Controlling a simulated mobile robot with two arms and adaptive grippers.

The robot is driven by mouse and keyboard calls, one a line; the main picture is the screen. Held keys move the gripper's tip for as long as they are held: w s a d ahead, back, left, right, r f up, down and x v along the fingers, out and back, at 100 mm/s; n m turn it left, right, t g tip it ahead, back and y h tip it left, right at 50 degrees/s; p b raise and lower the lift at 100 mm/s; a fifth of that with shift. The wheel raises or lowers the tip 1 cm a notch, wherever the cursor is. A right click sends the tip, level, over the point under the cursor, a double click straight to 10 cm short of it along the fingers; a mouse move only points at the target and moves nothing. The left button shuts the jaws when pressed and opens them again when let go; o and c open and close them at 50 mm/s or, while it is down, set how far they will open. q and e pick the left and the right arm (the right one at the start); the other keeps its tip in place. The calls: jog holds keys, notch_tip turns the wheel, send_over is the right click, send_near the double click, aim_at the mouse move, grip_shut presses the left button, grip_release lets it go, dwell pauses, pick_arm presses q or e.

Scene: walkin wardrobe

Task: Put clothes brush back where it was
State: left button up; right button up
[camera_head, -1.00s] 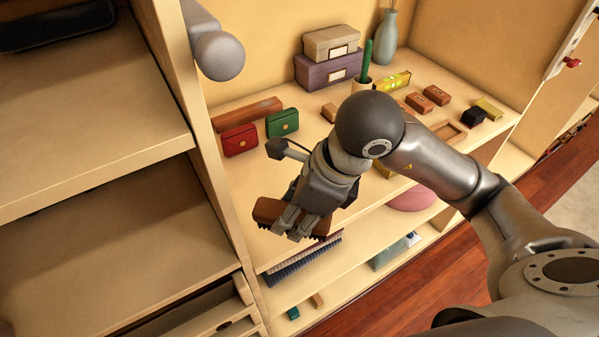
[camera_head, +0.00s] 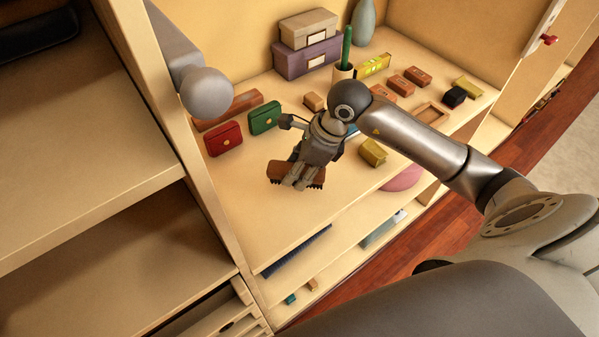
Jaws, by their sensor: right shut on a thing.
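The clothes brush (camera_head: 283,169) has a brown wooden back and dark bristles that show at its lower edge. My right gripper (camera_head: 296,177) is shut on it, and its fingers cover the middle of the brush. The brush and gripper are over the front left part of the open wooden shelf (camera_head: 250,215). I cannot tell whether the brush touches the shelf. A grey rounded part at the upper left (camera_head: 206,93) may belong to my left arm; my left gripper does not show.
A red purse (camera_head: 224,139), a green purse (camera_head: 264,117) and a brown bar stand behind left. Two stacked boxes (camera_head: 307,45), a potted cactus (camera_head: 346,52) and several small blocks are farther back. A yellow block (camera_head: 373,152) lies right of the gripper. The shelf's front left is bare.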

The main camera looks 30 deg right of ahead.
aim_at(300, 176)
jog(key=shift+w+d+f, duration=0.25)
jog(key=shift+w+f, duration=0.05)
jog(key=shift+f, duration=0.15)
notch_tip(300, 176, down, 3)
jog(key=shift+w+d+r+p, duration=0.1)
jog(key=shift+d+p, duration=0.05)
jog(key=shift+p, duration=0.85)
jog(key=shift+f, duration=0.5)
jog(key=o, duration=1.1)
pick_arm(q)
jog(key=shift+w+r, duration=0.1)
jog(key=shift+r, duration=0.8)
